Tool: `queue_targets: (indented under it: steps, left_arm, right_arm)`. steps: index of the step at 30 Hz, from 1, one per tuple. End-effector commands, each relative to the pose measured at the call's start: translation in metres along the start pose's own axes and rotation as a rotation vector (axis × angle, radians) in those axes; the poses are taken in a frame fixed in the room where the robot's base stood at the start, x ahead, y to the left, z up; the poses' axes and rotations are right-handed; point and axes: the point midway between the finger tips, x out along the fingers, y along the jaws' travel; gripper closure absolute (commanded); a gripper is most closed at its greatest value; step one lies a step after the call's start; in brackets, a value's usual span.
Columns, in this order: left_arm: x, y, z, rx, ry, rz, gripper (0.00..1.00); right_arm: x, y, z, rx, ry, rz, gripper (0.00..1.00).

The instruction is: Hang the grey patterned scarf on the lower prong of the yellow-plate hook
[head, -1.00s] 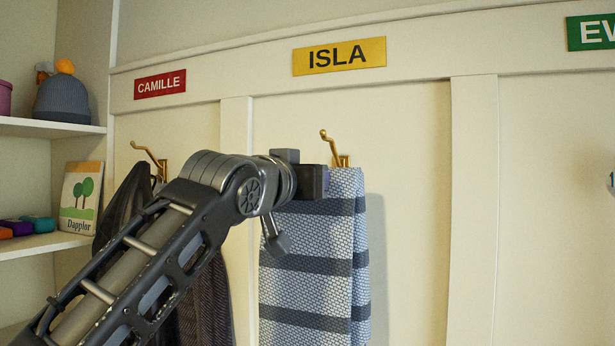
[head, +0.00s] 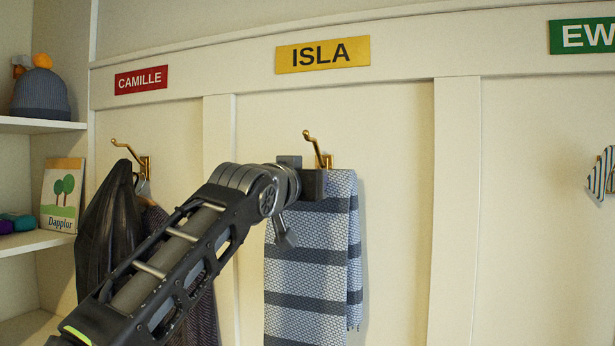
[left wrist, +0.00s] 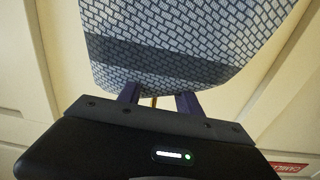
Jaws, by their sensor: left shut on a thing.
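The grey-blue patterned scarf (head: 305,265) hangs with dark bands down the wall under the yellow ISLA plate (head: 322,54). It also fills the top of the left wrist view (left wrist: 180,40). The brass hook (head: 318,150) below that plate shows its upper prong; its lower prong is hidden behind my gripper and the scarf top. My left gripper (head: 313,184) is shut on the scarf at its top edge, just under the hook. In the left wrist view, a bit of brass shows between the fingers (left wrist: 158,100). I cannot tell whether the scarf is on the prong. My right gripper is not in view.
A dark bag (head: 105,235) hangs from the hook (head: 130,155) under the red CAMILLE plate (head: 141,80), close to my left arm. Shelves with a knit hat (head: 40,95) and a book (head: 62,195) stand at left.

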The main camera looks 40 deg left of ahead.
Motion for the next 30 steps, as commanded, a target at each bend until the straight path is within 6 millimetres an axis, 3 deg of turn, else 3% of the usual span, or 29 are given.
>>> queue_targets:
  steps: [7, 27, 28, 30]
  left_arm:
    - [0.0065, -0.0001, 0.0115, 0.0, 0.001, -0.001, 1.0]
    - [0.0068, -0.0001, 0.0115, 0.0, 0.001, 0.0, 1.0]
    - [0.0068, -0.0001, 0.0115, 0.0, 0.001, 0.0, 0.58]
    - [0.0068, -0.0001, 0.0116, 0.0, 0.001, 0.0, 0.52]
  right_arm:
    - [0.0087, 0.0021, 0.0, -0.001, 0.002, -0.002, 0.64]
    - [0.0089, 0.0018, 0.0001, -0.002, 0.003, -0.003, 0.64]
    - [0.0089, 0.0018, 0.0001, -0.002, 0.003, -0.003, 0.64]
    - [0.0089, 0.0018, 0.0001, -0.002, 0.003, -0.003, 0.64]
